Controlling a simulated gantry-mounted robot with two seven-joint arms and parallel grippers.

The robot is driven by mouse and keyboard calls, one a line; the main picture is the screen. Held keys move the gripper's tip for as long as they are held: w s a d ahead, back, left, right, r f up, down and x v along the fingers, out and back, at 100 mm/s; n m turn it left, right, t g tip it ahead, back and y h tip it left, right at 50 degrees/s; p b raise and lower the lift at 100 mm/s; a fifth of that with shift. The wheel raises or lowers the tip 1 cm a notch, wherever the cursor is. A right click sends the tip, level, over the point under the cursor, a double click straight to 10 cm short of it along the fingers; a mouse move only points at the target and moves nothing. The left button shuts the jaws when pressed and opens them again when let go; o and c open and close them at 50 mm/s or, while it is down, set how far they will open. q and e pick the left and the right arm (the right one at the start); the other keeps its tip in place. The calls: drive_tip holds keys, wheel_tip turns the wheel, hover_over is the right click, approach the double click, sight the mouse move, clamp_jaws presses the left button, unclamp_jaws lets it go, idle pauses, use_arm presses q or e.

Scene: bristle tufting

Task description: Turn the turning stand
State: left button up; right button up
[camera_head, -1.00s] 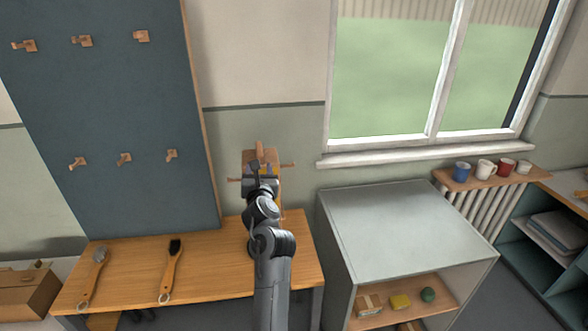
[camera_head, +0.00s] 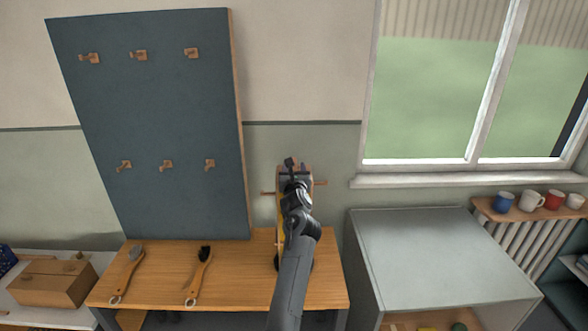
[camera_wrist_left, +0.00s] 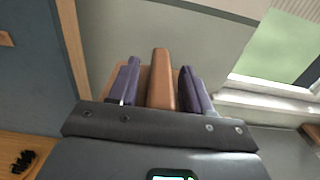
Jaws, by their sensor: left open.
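The turning stand stands at the back of the wooden bench, mostly hidden behind my left arm in the head view. Its wooden side peg (camera_head: 320,183) sticks out to the right, and another peg sticks out to the left. My left gripper (camera_head: 295,168) is at the stand's upper part. In the left wrist view, an upright brown wooden bar (camera_wrist_left: 162,80) of the stand lies between the two open purple fingers (camera_wrist_left: 160,88), with a gap on each side. My right gripper is not in view.
Two brushes, one pale (camera_head: 129,272) and one dark-bristled (camera_head: 199,275), lie on the bench (camera_head: 235,265) to the left. A blue pegboard (camera_head: 160,110) rises behind them. A grey cabinet (camera_head: 430,250) stands right of the bench. Mugs (camera_head: 530,201) sit on a shelf under the window.

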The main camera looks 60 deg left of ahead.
use_arm(q)
drive_tip(key=shift+w+a, duration=0.1)
drive_tip(key=shift+a, duration=0.05)
clamp_jaws()
idle(0.4)
